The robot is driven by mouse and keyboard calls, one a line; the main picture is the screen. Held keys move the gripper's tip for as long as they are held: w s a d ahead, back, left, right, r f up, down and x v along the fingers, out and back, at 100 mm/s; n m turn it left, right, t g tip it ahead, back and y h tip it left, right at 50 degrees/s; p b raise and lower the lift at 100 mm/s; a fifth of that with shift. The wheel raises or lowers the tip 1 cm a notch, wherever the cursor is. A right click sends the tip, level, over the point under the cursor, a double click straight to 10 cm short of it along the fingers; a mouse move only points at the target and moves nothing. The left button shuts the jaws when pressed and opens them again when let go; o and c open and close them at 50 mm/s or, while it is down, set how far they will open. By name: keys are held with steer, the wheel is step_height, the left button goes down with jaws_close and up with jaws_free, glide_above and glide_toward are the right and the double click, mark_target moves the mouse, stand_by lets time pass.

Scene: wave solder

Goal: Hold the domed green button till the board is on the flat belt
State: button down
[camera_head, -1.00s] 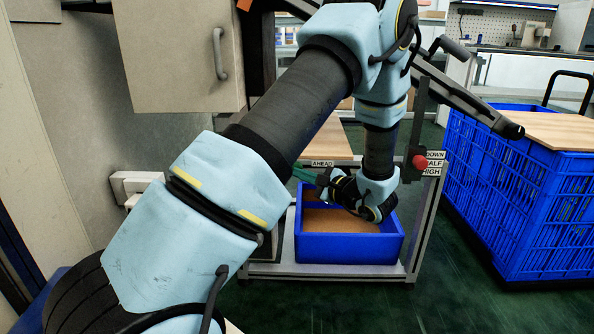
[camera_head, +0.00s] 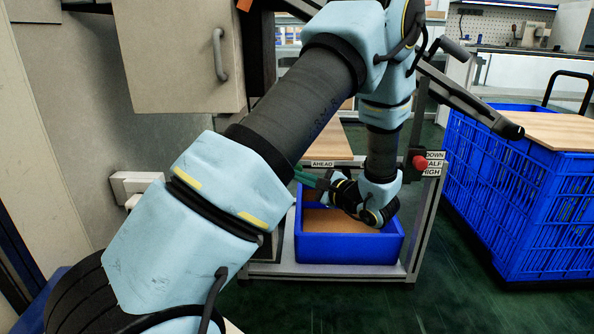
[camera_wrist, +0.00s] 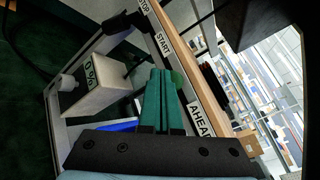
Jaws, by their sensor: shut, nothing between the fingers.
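My gripper (camera_wrist: 160,78) is shut and empty, its two green fingers side by side. In the wrist view a green domed button (camera_wrist: 179,77) shows just right of the fingertips, partly hidden behind them, on a rail between the START and AHEAD labels. I cannot tell whether the fingers touch it. In the head view my gripper (camera_head: 301,174) points left, by the frame's AHEAD label (camera_head: 323,163) and above a blue bin. The button is not clear there. I cannot make out the board or the flat belt for certain in either view.
The blue bin (camera_head: 350,250) with a brown inside stands under my wrist. A red button (camera_head: 419,162) sits beside DOWN, HALF and HIGH labels. A grey box marked 0% (camera_wrist: 95,88) is left of the fingers. A blue crate (camera_head: 520,205) stands at right.

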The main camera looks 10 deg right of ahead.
steer(key=shift+s, duration=0.25)
steer(key=s, duration=0.2)
steer(key=s+a, duration=0.1)
steer(key=s, duration=0.1)
steer(key=shift+s, duration=0.35)
stand_by(0.3)
